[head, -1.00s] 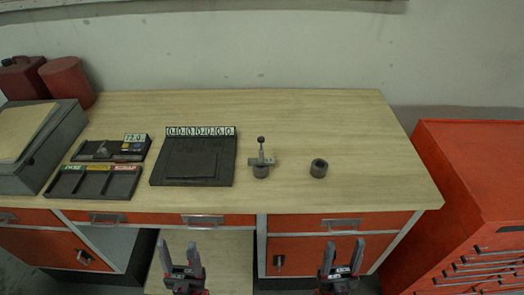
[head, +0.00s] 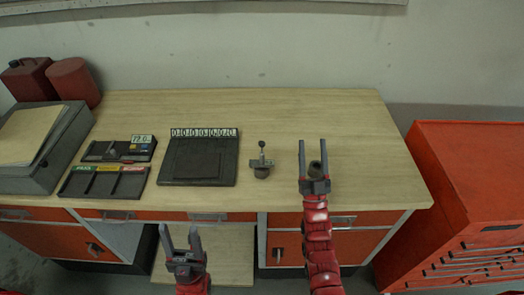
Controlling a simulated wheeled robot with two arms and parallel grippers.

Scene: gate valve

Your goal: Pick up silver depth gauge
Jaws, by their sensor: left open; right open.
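What looks like the silver depth gauge (head: 262,162), a small grey crosspiece with an upright stem and dark ball tip, sits on a short dark cylinder (head: 262,173) on the bench, right of the dark counter pad. My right gripper (head: 312,150) is open and empty over the bench, to the right of the gauge and apart from it. Another dark ring-shaped cylinder (head: 315,169) is partly hidden behind its fingers. I cannot tell whether they touch it. My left gripper (head: 179,233) is open and empty, low in front of the bench.
The wooden bench (head: 375,150) is clear at the right and back. The counter pad (head: 200,165), a three-slot sorting tray (head: 104,183) and a device with a display (head: 118,150) lie left of the gauge. A red tool cabinet (head: 470,160) stands at right.

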